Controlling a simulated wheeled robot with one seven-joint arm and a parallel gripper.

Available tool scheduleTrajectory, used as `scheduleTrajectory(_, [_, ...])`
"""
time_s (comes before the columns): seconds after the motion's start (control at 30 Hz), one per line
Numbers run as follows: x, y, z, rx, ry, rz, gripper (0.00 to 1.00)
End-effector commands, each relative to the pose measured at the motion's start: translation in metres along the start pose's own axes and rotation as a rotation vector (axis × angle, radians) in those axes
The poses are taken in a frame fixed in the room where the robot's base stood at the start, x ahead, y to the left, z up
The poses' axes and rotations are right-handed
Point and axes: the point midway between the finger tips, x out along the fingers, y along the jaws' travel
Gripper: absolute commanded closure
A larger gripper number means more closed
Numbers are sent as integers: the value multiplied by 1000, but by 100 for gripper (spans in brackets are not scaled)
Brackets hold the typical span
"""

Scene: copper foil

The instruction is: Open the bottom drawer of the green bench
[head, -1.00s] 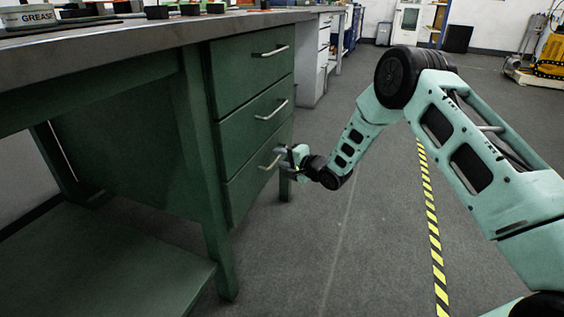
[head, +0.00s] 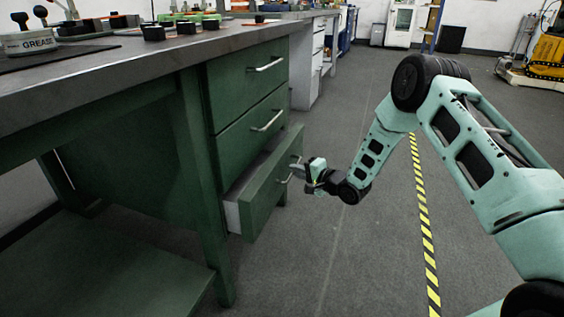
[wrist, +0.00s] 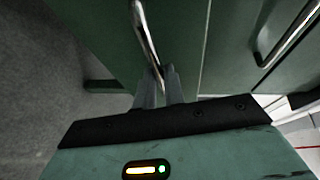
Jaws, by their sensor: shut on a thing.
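The green bench (head: 188,150) stands on the left in the head view, with a column of three drawers. Its bottom drawer (head: 266,200) is pulled partly out, its pale side wall showing. The upper two drawers are shut. My gripper (head: 300,170) is at the bottom drawer's metal handle (head: 285,178), shut on it. In the wrist view, the gripper's fingers (wrist: 160,88) close around one end of the handle (wrist: 146,35). The drawer's inside is mostly hidden.
Another drawer's handle (wrist: 290,35) shows at the right of the wrist view. The bench top (head: 130,60) holds a grease tin (head: 30,40) and several small items. Grey floor (head: 345,260) is clear right of the drawer, with a yellow-black stripe (head: 424,220) beyond.

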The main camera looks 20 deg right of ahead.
Motion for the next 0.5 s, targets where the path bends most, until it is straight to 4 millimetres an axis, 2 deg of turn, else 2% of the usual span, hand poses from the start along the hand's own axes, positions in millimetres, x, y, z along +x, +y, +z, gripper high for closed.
scheduleTrajectory(0.03, [-20, -2, -10, 7, 8, 6, 100])
scheduleTrajectory(0.2, [-74, 10, -32, 7, 8, 6, 100])
scheduleTrajectory(0.5, [-159, 32, -66, 4, 5, 2, 100])
